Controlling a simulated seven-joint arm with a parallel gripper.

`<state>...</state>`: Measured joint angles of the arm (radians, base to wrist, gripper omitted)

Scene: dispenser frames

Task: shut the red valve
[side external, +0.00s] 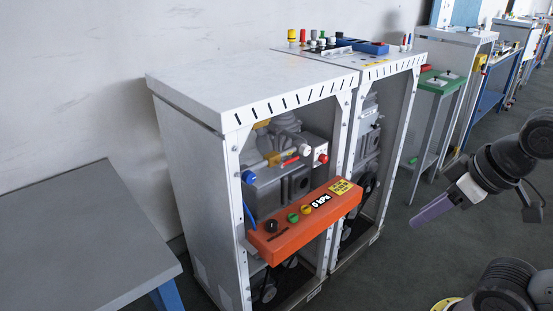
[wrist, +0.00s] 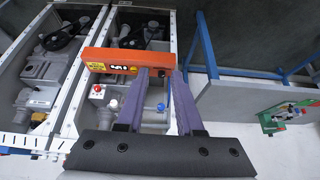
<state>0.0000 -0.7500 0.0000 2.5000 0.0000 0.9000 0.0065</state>
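A red lever-like handle (side external: 290,161), which looks like the red valve, sits on the grey pipework inside the open-fronted white cabinet, in the side view. A separate round red knob (side external: 323,158) is on a pale box to its right; it also shows in the wrist view (wrist: 97,89). I cannot make out the red handle in the wrist view, where a finger may hide it. My gripper (side external: 418,217) is out in front of the cabinet, to the right and apart from it. In the wrist view my gripper (wrist: 160,73) has its two purple fingers spread, with nothing held between them.
An orange control panel (side external: 283,237) with buttons and a display crosses the cabinet front below the pipework. White frame posts (side external: 344,140) border the opening. A grey table (side external: 75,235) stands at the left. Open floor lies between the cabinet and my arm.

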